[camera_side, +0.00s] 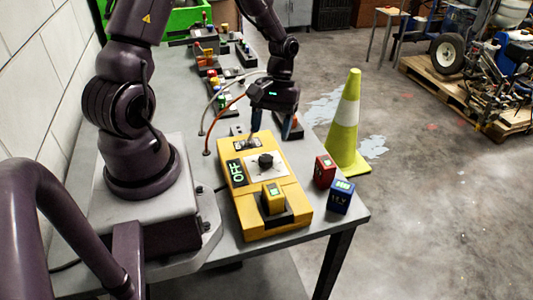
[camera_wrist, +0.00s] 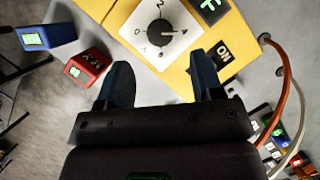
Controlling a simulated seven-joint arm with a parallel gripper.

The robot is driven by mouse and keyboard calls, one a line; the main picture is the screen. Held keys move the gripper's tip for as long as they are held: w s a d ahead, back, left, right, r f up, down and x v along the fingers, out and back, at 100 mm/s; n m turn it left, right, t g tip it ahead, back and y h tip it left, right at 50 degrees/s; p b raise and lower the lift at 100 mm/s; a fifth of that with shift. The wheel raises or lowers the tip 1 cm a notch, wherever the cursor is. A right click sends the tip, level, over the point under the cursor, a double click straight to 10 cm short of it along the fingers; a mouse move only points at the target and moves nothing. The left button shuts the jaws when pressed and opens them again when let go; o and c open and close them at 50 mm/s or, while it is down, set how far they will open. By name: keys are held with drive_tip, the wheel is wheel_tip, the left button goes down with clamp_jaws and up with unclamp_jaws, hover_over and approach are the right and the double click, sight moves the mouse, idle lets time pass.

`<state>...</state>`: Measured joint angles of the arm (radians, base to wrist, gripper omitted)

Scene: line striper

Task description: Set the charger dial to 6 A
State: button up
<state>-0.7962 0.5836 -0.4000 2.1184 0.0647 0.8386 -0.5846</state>
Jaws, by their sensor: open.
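The yellow charger (camera_side: 290,186) lies on the grey table. Its round black dial (camera_side: 266,160) sits on a white marked plate (camera_side: 252,171). In the wrist view the dial (camera_wrist: 161,32) shows with marks around it, but I cannot tell surely which one it points to. A black display (camera_side: 237,172) beside it reads OFF in green. My gripper (camera_side: 272,129) is open and empty, above the charger's far end. In the wrist view its fingertips (camera_wrist: 162,74) are spread apart, with the dial beyond them, not between them.
A yellow block (camera_side: 273,198) sits in the charger's near holder. A red block (camera_side: 325,171) and a blue block (camera_side: 341,197) stand to its right near the table edge. Cables (camera_side: 222,115) and several small devices lie behind. A yellow-green cone (camera_side: 346,125) stands beside the table.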

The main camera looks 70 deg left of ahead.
sight(266, 157)
drive_tip(key=x, duration=0.6)
drive_tip(key=shift+s+d+f, duration=0.1)
drive_tip(key=shift+f, duration=0.3)
drive_tip(key=c, duration=0.9)
